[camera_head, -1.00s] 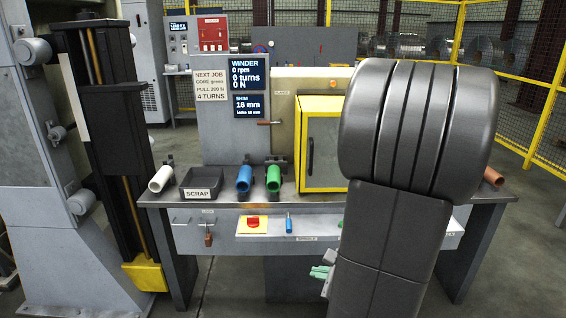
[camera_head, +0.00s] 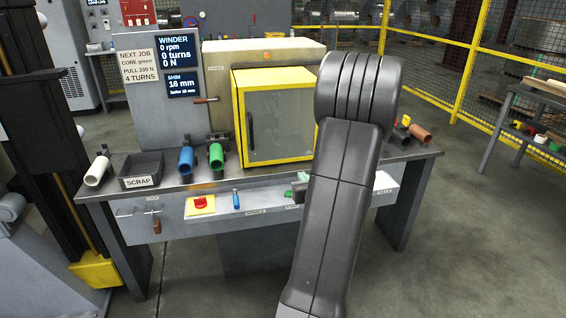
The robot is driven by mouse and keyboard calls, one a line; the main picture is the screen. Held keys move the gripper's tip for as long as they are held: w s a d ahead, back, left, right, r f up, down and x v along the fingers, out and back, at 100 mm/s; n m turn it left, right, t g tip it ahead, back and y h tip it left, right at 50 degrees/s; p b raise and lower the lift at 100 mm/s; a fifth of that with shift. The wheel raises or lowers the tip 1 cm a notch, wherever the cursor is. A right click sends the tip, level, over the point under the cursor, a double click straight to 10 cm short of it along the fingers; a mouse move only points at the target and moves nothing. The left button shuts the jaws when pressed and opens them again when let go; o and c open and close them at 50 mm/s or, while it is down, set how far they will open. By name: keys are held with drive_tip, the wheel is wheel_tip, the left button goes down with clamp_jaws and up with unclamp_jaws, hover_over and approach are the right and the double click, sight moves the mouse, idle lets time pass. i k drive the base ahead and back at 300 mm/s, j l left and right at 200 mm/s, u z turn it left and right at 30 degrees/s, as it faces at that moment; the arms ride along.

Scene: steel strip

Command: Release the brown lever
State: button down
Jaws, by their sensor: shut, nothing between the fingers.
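Two brown-handled parts show in the head view. One is a short brown lever (camera_head: 205,100) lying level on the winder panel below the SHIM display. The other is a brown handle (camera_head: 157,226) hanging upright on the left of the bench front, under a small label too small to read surely.
The bench carries a SCRAP tray (camera_head: 120,183), white (camera_head: 97,171), blue (camera_head: 186,160) and green (camera_head: 216,156) tubes, and a yellow-framed door (camera_head: 278,118). A red switch (camera_head: 200,203) and blue lever (camera_head: 236,200) are on its front.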

sight(199, 101)
drive_tip(key=i+j, duration=0.25)
drive_tip(key=j, duration=0.15)
drive_tip(key=i+j, duration=0.2)
drive_tip(key=j, duration=0.2)
drive_tip(key=i+j, duration=0.25)
drive_tip(key=j, duration=0.15)
drive_tip(key=i+j, duration=0.25)
drive_tip(key=j, duration=0.15)
drive_tip(key=i+j, duration=0.2)
drive_tip(key=j, duration=0.2)
drive_tip(key=i+j, duration=0.25)
drive_tip(key=j, duration=0.15)
drive_tip(key=z, duration=0.05)
